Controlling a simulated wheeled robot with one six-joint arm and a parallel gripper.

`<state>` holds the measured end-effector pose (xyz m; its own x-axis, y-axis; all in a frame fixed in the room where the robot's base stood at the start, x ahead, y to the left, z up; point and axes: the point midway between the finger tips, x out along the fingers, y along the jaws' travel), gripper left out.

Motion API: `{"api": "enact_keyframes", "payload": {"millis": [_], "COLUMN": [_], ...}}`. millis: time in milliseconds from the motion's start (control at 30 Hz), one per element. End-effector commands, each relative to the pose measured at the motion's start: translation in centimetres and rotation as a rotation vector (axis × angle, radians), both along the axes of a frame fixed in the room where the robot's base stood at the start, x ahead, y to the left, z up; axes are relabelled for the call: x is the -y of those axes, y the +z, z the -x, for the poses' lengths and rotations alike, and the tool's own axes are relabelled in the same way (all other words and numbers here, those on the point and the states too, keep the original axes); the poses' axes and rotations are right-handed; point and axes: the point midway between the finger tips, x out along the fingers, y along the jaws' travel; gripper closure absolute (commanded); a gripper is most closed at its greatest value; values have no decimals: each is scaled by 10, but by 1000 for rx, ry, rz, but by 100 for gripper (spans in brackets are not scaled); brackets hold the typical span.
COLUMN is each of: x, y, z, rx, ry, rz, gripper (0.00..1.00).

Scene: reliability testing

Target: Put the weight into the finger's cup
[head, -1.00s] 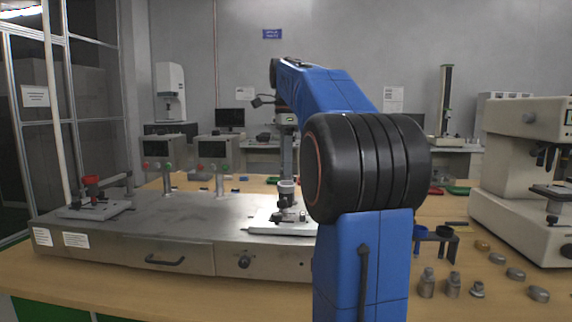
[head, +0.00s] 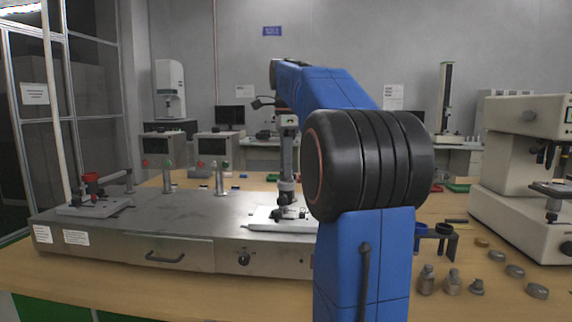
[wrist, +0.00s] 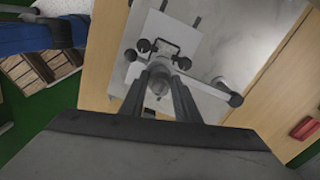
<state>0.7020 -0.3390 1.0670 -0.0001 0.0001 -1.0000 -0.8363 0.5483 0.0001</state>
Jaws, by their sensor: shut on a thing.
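My gripper (head: 287,178) points straight down over the right-hand finger device on the metal bench. In the wrist view its two dark fingers (wrist: 165,76) are shut on a small grey weight (wrist: 159,88), seen from above. The finger's cup (head: 287,187) is a grey cup on the small mechanism, directly under the fingertips. The weight is at or just above the cup; I cannot tell whether it is inside, as the fingers hide the rim. The mechanism's white base plate (head: 262,223) shows in both views.
Another device with a red cup (head: 92,178) stands at the bench's left. Several loose metal weights (head: 452,282) lie on the wooden table at right, near a small rack with blue and dark rings (head: 436,229). A microscope (head: 520,200) stands at far right.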

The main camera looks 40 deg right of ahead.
Motion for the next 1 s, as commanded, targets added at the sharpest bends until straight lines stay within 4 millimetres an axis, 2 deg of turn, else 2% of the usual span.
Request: {"api": "enact_keyframes", "payload": {"millis": [1000], "x": [0], "y": [-10], "z": [0], "rx": [1], "ry": [0], "rz": [1], "gripper": [100]}}
